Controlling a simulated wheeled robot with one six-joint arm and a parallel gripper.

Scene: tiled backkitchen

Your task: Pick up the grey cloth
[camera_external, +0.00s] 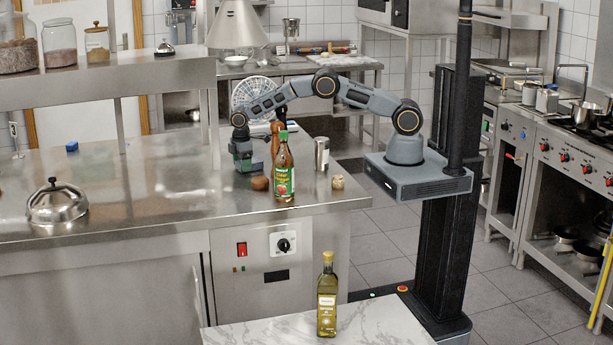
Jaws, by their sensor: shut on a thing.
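My gripper (244,168) points down at the steel counter, left of the sauce bottle with the red and green label (284,172). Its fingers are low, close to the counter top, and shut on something. What they hold is small and dark against the gripper. I cannot make out the grey cloth clearly; it is most likely what is between the fingers. Whether it touches the counter cannot be told.
A brown round item (260,183) lies just right of the gripper. A steel dome (57,201) sits at left; the counter (150,190) between is clear.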

